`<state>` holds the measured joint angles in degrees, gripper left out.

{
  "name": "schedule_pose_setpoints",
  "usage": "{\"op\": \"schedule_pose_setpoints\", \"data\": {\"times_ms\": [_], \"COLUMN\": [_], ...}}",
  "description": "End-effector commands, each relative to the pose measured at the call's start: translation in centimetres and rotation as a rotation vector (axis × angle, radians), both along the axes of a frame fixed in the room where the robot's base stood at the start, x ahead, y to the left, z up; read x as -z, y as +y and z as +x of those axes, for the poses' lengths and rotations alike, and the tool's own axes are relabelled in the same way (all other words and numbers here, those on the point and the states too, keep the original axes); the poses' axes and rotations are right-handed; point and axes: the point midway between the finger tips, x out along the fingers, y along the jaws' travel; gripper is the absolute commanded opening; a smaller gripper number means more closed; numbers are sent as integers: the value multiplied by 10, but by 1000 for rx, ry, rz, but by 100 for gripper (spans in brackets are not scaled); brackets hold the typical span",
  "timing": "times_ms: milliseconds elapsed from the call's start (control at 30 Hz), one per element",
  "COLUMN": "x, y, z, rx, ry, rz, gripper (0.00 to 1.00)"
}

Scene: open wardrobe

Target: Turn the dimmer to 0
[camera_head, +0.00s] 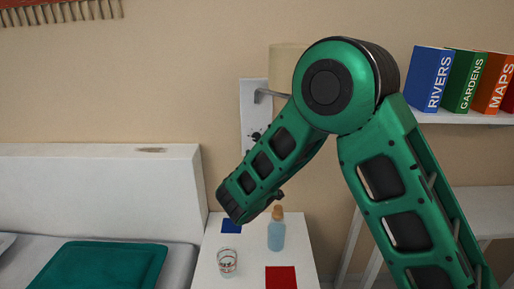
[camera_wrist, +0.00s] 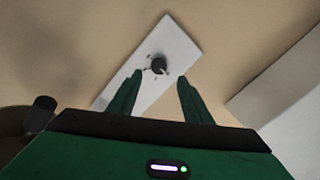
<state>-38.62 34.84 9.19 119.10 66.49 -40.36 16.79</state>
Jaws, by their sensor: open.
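The dimmer is a small dark round knob (camera_wrist: 158,65) on a white plate (camera_wrist: 180,42) on the wall, with small dark marks around it. My gripper (camera_wrist: 160,77) is open and empty, with its two green fingers spread. In the wrist view the knob appears between and just beyond the fingertips; contact cannot be told. In the head view a white wall panel (camera_head: 253,112) with dark details shows behind my arm. My arm partly covers the panel, and my fingers cannot be made out there.
A lamp shade (camera_head: 285,62) is on the wall panel. Below, a white bedside table (camera_head: 207,272) holds a bottle (camera_head: 276,235), a glass (camera_head: 228,263), a red item (camera_head: 281,277) and a blue item (camera_head: 231,226). A bed headboard (camera_head: 100,185) is left; books (camera_head: 463,80) stand on a shelf right.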

Motion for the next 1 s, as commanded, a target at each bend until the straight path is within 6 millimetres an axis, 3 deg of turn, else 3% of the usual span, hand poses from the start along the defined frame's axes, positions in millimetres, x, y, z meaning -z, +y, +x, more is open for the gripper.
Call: {"op": "schedule_pose_setpoints", "data": {"times_ms": [233,667,767,833,1000], "x": [-1,-2,-5,-10,-17], "y": [0,-4,-25,-54,-161], "z": [-28,-30,-27,-22,-24], "rx": [-1,7,47,106,313], "ry": [2,3,20,44,154], "rz": [-1,1,10,22,75], "gripper": [45,45,45,45,45]}}
